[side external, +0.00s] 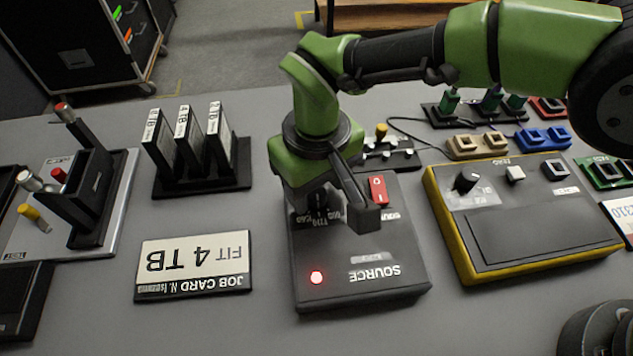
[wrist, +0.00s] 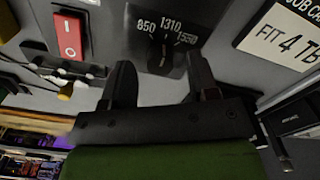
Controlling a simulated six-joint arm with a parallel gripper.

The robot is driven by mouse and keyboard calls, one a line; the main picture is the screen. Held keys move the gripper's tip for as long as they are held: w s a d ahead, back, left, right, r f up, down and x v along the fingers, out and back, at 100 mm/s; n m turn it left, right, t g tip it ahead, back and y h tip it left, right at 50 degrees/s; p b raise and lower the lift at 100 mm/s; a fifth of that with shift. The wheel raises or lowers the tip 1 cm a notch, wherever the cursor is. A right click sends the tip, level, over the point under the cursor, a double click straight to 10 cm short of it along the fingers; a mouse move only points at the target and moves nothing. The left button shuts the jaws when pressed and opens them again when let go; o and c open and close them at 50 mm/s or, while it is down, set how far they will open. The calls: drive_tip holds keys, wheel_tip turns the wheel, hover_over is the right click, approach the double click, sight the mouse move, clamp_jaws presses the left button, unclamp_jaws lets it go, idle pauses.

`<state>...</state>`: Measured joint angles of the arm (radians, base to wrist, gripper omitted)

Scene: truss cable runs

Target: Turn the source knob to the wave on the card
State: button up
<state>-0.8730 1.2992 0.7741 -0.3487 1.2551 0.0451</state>
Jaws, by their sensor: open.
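The dark source box (side external: 365,262) sits mid-table with a lit red lamp (side external: 316,278) and a red rocker switch (side external: 377,190), also in the wrist view (wrist: 68,36). The black source knob (wrist: 160,60) shows in the wrist view below the marks 850, 1310 and 1550; its exact pointing is too small to tell. My gripper (side external: 345,212) is open, low over the box, hiding the knob in the side view. In the wrist view its fingers (wrist: 160,78) lie either side of the knob with gaps. The job card (side external: 195,266) reads FIT 4 TB; no wave is legible on it.
A yellow-edged meter box (side external: 540,215) with its own knob stands to the right. A partly cut-off card (side external: 622,215) shows digits like 310 at the right edge. A rack of several drives (side external: 200,170) and a tool stand (side external: 85,195) are left. Bare table lies in front.

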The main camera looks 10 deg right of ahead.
sight(317, 192)
wheel_tip(317, 192, up, 9)
idle(0.3)
drive_tip(key=shift+r, duration=0.1)
idle(0.4)
drive_tip(key=w+d+r+m+t+y, duration=0.15)
drive_tip(key=d+r+m, duration=0.25)
drive_tip(key=d+r, duration=1.3)
drive_tip(key=s+d+m+t, duration=0.5)
drive_tip(key=s+d, duration=0.9)
drive_tip(key=s, duration=0.1)
drive_tip(key=shift+s+d+f+m+t, duration=0.15)
drive_tip(key=shift+s+f+m+t, duration=0.05)
drive_tip(key=shift+s+m+t, duration=0.15)
